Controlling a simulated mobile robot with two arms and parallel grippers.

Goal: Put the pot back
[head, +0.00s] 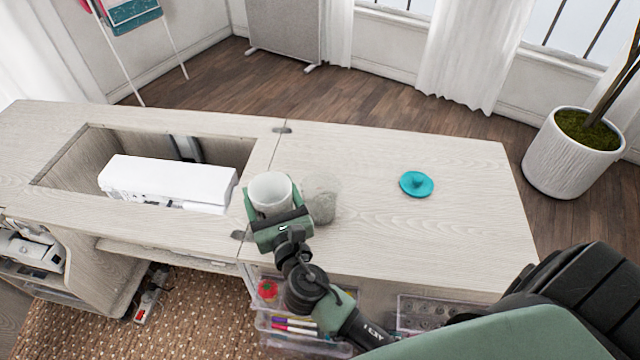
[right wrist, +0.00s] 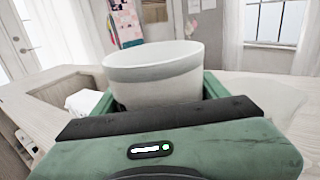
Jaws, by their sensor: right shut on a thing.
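The pot (head: 270,190) is a small white round vessel, upright, over the cabinet top near the seam between its two halves. My right gripper (head: 273,213) is shut on it, with a green finger on each side. In the right wrist view the pot (right wrist: 155,75) stands between the fingers, its rim facing up. I cannot tell whether its base touches the wood. My left gripper is not in view.
A grey rough lump (head: 321,202) sits right beside the pot. A teal disc with a knob (head: 416,184) lies farther right on the cabinet top (head: 370,245). A white sewing machine (head: 168,182) sits in the recess at left. The right half is mostly clear.

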